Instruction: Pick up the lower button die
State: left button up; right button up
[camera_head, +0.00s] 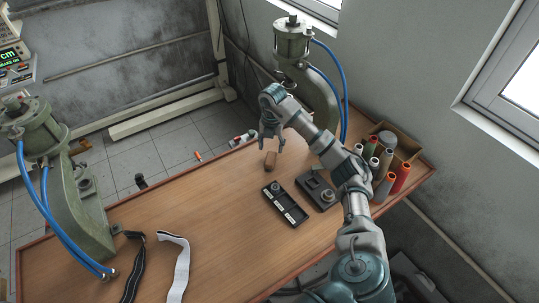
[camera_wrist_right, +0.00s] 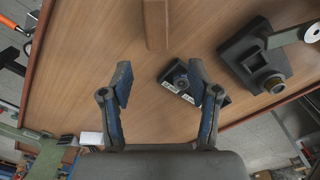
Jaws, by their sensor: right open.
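A black tray (camera_head: 285,205) with white labels lies on the table in the head view. A small round grey part (camera_head: 275,188), which looks like a button die, sits in its far end. My right gripper (camera_head: 271,134) is open and empty above the table, beyond the tray. In the right wrist view, its two spread fingers (camera_wrist_right: 162,85) show, with the tray (camera_wrist_right: 167,73) and the round part (camera_wrist_right: 181,80) behind the right finger, which partly hides them. I cannot tell for sure which piece is the lower die. My left gripper is out of view.
A dark fixture (camera_head: 316,189) is right of the tray. Green presses stand left (camera_head: 75,195) and back (camera_head: 318,95). Thread spools (camera_head: 401,178) stand at right. Black and white straps (camera_head: 175,265) lie front left.

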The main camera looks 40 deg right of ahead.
aim_at(328, 194)
jog(key=k, duration=2)
